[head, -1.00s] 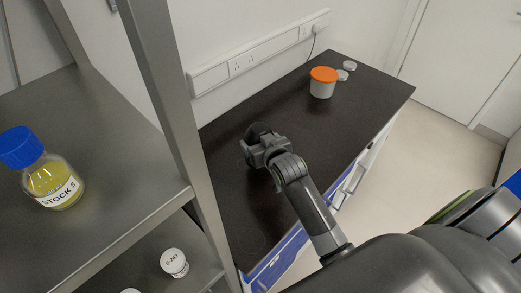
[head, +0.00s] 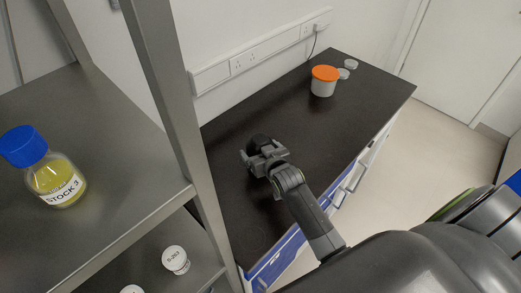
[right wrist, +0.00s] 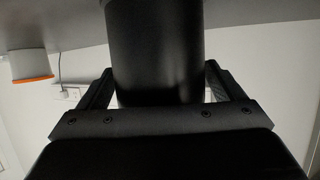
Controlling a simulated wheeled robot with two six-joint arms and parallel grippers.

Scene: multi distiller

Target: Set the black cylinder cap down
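The black cylinder cap (head: 260,141) is at the middle of the dark bench in the head view, upright as far as I can see. My right gripper (head: 265,152) is around it from the front. In the right wrist view the cap (right wrist: 155,50) is a wide black cylinder filling the space between the two fingers, which meet its sides near their tips. Its far end runs out of the picture there, and black on black makes it unclear whether its base touches the bench. My left gripper is not in view.
A white tub with an orange lid (head: 324,80) and small pale discs (head: 346,68) stand at the bench's back right. A metal shelf (head: 105,135) on the left holds a blue-capped STOCK 3 bottle (head: 50,175). Its upright is close left of the bench. Bare bench (head: 240,200) surrounds the cap.

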